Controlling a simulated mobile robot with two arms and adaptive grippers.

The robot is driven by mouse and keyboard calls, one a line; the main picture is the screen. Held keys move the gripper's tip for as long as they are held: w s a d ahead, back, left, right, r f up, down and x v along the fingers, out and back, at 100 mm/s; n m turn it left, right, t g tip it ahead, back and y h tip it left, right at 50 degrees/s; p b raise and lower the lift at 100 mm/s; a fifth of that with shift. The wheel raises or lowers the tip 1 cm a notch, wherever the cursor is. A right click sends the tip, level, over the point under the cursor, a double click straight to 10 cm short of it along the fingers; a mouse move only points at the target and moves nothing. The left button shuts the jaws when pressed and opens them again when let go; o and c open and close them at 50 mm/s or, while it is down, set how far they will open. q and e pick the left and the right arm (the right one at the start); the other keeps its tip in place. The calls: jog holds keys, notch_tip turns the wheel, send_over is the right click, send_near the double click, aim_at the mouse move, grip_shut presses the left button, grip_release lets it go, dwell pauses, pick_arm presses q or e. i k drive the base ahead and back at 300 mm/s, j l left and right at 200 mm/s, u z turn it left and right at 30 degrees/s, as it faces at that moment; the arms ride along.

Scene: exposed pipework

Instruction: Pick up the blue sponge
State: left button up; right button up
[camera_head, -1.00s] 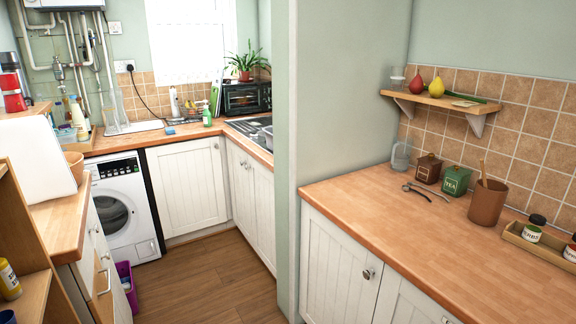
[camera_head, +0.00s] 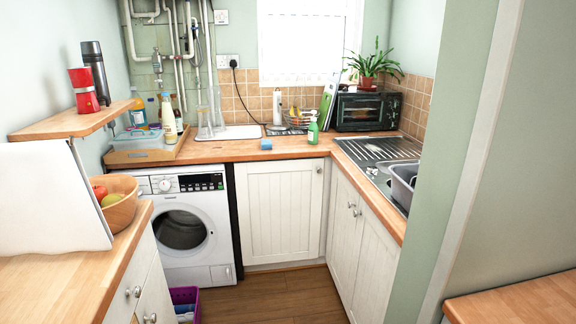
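The blue sponge (camera_head: 266,145) lies on the far wooden counter (camera_head: 215,150), near its front edge, above the white cupboard door. It is left of the green soap bottle (camera_head: 313,131). Nothing covers it. Neither of my grippers shows in the head view.
The washing machine (camera_head: 183,222) stands under the far counter, with a purple bin (camera_head: 186,301) on the floor before it. A wooden floor strip (camera_head: 262,298) is clear between the left counter (camera_head: 70,277) and the right wall edge (camera_head: 440,160). A fruit bowl (camera_head: 116,202) sits on the left counter.

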aim_at(265, 144)
jog(key=i+l+u, duration=0.2)
jog(key=i, duration=0.35)
jog(key=i+l+u, duration=0.15)
jog(key=i+l, duration=0.25)
jog(key=i, duration=1)
